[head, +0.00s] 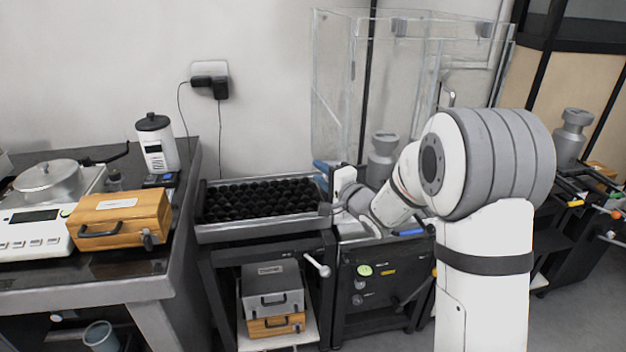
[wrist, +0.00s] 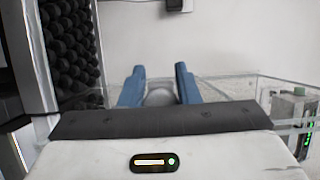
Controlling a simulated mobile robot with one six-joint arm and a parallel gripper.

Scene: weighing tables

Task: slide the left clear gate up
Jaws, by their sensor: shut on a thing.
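The left clear gate (head: 332,90) is a see-through upright panel on the left side of the tall clear enclosure in the head view. My gripper (head: 322,172) is at its lower part, mostly hidden behind my wrist. In the wrist view the two blue fingers of my gripper (wrist: 159,84) stand either side of a rounded grey piece (wrist: 160,97), which looks like the gate's grip. The fingers are shut on it. Clear panel edges (wrist: 240,84) run past the fingers. How high the gate stands on its track is hard to tell.
A grey weight (head: 382,160) stands inside the enclosure. A tray of black balls (head: 210,232) is close on the left. A table with a wooden box (head: 120,218) and a white scale (head: 35,225) is farther left. The wall behind is bare apart from a socket.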

